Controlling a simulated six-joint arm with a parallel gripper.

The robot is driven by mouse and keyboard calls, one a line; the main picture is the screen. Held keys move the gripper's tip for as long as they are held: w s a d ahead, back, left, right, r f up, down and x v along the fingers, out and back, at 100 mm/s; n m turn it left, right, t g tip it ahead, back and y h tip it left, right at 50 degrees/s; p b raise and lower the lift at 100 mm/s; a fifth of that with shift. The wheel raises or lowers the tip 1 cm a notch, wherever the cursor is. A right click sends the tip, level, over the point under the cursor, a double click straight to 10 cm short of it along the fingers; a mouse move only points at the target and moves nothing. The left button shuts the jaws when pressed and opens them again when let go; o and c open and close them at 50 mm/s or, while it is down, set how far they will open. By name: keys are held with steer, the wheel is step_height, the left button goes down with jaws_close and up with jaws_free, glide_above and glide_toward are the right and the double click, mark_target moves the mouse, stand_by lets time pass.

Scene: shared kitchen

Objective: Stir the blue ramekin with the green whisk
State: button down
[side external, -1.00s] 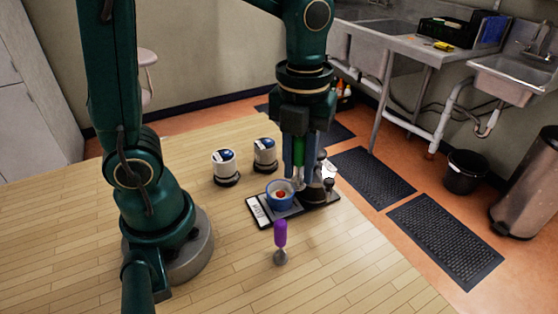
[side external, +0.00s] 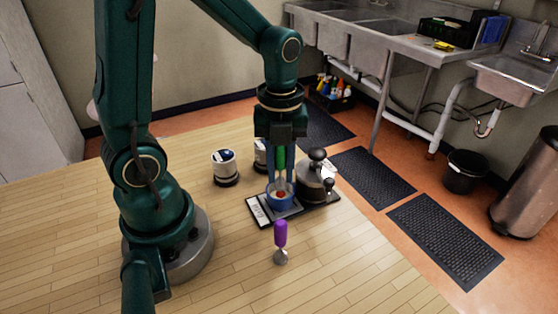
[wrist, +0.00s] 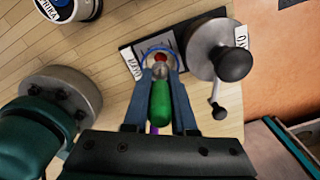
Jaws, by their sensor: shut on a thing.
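My gripper (side external: 282,176) is shut on the green handle of the green whisk (side external: 281,158), which hangs upright with its head down. The blue ramekin (side external: 279,205) stands on a dark board and has something red inside. The whisk head is at the ramekin's opening; how deep it reaches is hard to tell. In the wrist view the green handle (wrist: 160,103) lies between the fingers of my gripper (wrist: 162,78), and the ramekin's blue rim (wrist: 180,54) shows beyond them, with the red bit inside.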

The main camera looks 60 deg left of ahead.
mark_target(280, 184)
steer(key=shift+f, duration=1.7)
steer(key=shift+r, duration=0.15)
steer(key=shift+r, duration=0.25)
steer(key=r, duration=0.4)
steer(key=shift+s+r, duration=0.15)
steer(key=shift+s, duration=0.2)
step_height(280, 184, down, 4)
steer(key=shift+f, duration=0.65)
steer(key=shift+d, duration=0.1)
steer(key=shift+w+d, duration=0.15)
steer(key=shift+d, duration=0.05)
